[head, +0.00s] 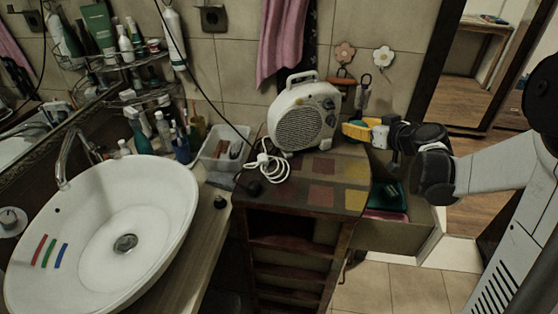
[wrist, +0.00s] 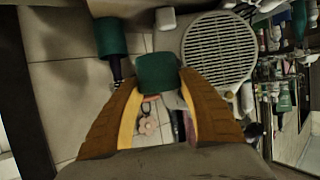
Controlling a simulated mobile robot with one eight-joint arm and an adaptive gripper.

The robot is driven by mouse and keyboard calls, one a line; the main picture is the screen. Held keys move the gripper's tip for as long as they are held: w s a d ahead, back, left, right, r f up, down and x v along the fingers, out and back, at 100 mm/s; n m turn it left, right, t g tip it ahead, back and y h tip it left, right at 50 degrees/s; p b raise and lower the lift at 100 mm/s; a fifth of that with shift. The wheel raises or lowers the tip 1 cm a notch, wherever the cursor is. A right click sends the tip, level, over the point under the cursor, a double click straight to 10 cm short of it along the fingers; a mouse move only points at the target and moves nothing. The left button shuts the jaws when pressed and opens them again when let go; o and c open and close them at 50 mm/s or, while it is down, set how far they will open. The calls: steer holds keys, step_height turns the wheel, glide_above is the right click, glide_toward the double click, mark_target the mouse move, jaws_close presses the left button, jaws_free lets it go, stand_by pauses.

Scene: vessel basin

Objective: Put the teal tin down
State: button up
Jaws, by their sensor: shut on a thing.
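The teal tin (wrist: 157,72) sits between the tips of my gripper (wrist: 157,84) in the wrist view. The yellow-brown fingers are shut on its two sides. In the head view my gripper (head: 352,131) is just right of the white fan heater, above the back right of the wooden cabinet top. Whether the tin touches a surface is not clear.
The white fan heater (head: 304,113) and its coiled cable stand on the cabinet top (head: 322,180), whose colored-square front area is clear. A basin (head: 150,215) is at left. A teal item (head: 388,195) lies low at right. Flower hooks (head: 383,56) hang behind my gripper.

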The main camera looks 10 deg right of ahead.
steer(key=b, duration=0.5)
glide_above(313, 167)
step_height(313, 167, down, 7)
steer(key=shift+f, duration=0.1)
steer(key=shift+f+b, duration=0.85)
steer(key=shift+f, duration=1)
steer(key=shift+f, duration=0.1)
steer(key=shift+f, duration=0.15)
steer(key=o, duration=1.1)
